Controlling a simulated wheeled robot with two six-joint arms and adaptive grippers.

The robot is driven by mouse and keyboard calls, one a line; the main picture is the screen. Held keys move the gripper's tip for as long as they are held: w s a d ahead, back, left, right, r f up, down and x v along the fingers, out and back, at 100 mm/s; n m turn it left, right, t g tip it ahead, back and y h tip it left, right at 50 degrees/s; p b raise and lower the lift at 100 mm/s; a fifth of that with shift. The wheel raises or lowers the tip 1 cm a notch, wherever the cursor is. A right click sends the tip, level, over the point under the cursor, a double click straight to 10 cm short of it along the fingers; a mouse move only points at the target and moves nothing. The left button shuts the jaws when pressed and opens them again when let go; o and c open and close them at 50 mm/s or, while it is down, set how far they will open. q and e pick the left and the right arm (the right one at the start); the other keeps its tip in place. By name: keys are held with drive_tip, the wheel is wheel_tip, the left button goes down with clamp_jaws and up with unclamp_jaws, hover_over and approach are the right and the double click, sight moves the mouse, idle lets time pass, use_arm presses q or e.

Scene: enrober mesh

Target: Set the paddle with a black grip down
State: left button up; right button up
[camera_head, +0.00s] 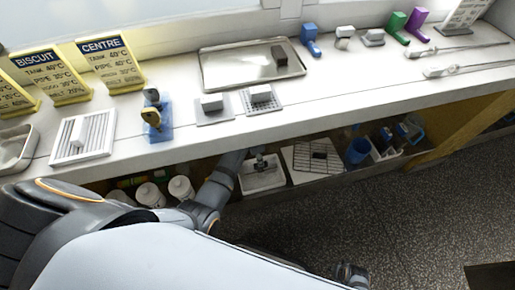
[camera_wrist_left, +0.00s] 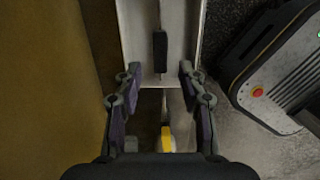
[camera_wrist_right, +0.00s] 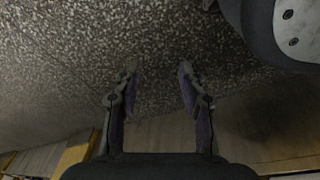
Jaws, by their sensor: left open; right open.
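In the left wrist view a slim black grip (camera_wrist_left: 160,52) with a pale metal part below it lies over a white tray (camera_wrist_left: 136,22); I take it to be the paddle. My left gripper (camera_wrist_left: 158,82) is open, its fingers apart on either side of the line of the paddle, not touching it. In the head view my left arm reaches under the counter, and the gripper is not clear there. A white tray (camera_head: 262,186) on the lower shelf holds a small dark shape I cannot identify. My right gripper (camera_wrist_right: 155,75) is open and empty over the speckled floor.
The white counter (camera_head: 330,100) carries a metal tray (camera_head: 235,65) with a dark block, grids, coloured blocks and yellow signs (camera_head: 52,80). Below stand white bottles (camera_head: 181,188), a grid board (camera_head: 312,160) and a blue cup (camera_head: 357,150). The counter edge overhangs the shelf.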

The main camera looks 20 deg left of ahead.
use_arm(q)
drive_tip(key=r, duration=0.2)
drive_tip(key=r+p, duration=0.1)
drive_tip(key=r, duration=0.1)
drive_tip(key=shift+s+a+r, duration=0.1)
drive_tip(key=shift+s+a, duration=0.05)
drive_tip(key=shift+a, duration=0.05)
use_arm(e)
drive_tip(key=shift+s+d+f, duration=0.15)
drive_tip(key=shift+s+f, duration=0.2)
drive_tip(key=shift+s, duration=0.25)
drive_tip(key=shift+s+d+f, duration=0.1)
drive_tip(key=shift+s+f, duration=0.25)
drive_tip(key=shift+s, duration=0.25)
